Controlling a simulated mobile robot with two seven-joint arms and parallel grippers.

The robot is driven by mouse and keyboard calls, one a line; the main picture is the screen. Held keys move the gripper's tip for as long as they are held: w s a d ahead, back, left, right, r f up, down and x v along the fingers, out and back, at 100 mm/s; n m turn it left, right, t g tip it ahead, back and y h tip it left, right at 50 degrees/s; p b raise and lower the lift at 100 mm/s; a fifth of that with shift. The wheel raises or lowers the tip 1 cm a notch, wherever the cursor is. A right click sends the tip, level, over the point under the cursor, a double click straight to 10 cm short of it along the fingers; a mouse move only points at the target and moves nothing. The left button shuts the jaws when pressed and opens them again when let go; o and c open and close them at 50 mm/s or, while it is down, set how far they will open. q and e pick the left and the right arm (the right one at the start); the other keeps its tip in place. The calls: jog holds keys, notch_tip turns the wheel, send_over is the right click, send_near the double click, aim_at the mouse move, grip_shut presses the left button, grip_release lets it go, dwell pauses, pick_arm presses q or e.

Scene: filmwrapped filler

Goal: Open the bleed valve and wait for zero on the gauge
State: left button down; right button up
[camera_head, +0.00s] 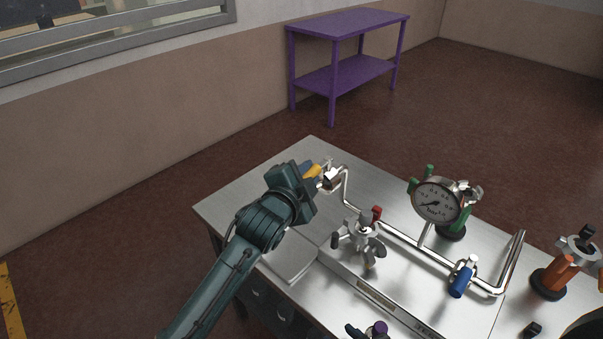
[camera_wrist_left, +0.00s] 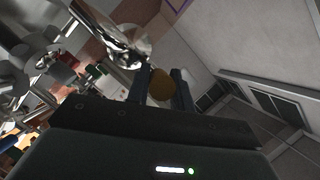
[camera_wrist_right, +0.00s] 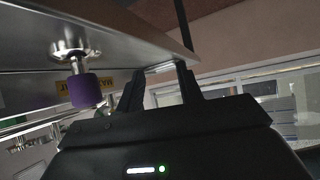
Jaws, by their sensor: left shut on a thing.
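The yellow handle (camera_head: 313,171) sits at the far-left end of the chrome pipe (camera_head: 345,192). My left gripper (camera_head: 317,172) is shut on this handle; in the left wrist view the handle (camera_wrist_left: 160,86) lies between the two fingers. The round white-faced gauge (camera_head: 437,202) stands on the pipe at the right. Its dark needle lies toward the lower left of the dial; the exact reading is too small to tell. My right gripper (camera_wrist_right: 160,85) is open, with nothing between its fingers, beside a metal edge.
A blue-handled valve (camera_head: 461,280) and a red-handled fitting (camera_head: 376,214) are on the pipework. A purple knob shows in the right wrist view (camera_wrist_right: 84,91). An orange-bodied device (camera_head: 556,273) stands at the right. A purple table (camera_head: 340,30) stands behind, apart from the steel bench (camera_head: 235,205).

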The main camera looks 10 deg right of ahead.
pick_arm(q)
jog(key=shift+f, duration=0.1)
dwell(0.4)
jog(key=c, duration=1.2)
grip_release()
jog(key=shift+c, duration=0.2)
jog(key=v, duration=1.3)
jog(key=shift+s, duration=0.1)
